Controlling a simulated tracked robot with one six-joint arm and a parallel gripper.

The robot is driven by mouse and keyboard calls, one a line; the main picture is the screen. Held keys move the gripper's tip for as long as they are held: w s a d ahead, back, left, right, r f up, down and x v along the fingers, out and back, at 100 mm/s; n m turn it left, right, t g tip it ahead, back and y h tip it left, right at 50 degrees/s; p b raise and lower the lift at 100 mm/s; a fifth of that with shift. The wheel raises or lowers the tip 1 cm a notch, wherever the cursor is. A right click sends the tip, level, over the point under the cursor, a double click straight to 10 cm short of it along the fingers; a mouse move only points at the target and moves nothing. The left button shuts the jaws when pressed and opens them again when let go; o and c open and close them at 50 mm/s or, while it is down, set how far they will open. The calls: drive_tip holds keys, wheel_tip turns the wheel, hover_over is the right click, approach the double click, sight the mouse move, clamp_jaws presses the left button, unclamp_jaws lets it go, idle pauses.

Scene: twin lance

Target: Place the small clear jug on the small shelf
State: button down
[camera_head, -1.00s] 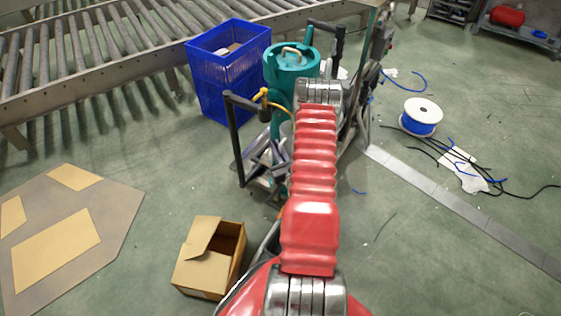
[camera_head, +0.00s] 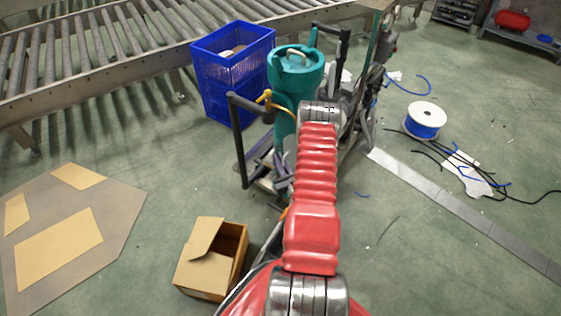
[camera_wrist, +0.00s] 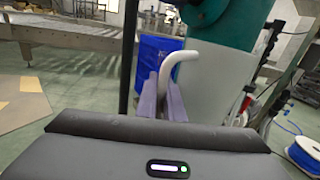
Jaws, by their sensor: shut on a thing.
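The small clear jug (camera_wrist: 215,85) fills the middle right of the wrist view as a pale, see-through body with a whitish curved handle (camera_wrist: 182,62). My gripper (camera_wrist: 163,92) has its two purple-grey fingers shut on that handle, with the jug body to their right. In the head view the gripper (camera_head: 272,170) shows in part left of my red arm, and the jug is hidden there. A low grey shelf (camera_head: 535,40) stands at the far top right; I cannot tell if it is the small shelf.
A teal canister (camera_head: 296,75) on a dark-framed cart (camera_head: 238,140) stands close beyond my arm. A blue crate (camera_head: 232,60) is behind it, before a roller conveyor (camera_head: 90,70). A cardboard box (camera_head: 212,262) lies near left. A cable spool (camera_head: 424,118) and loose cables lie right.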

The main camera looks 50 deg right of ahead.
drive_tip(key=shift+f, duration=0.6)
drive_tip(key=c, duration=1.9)
unclamp_jaws()
drive_tip(key=v, duration=1.2)
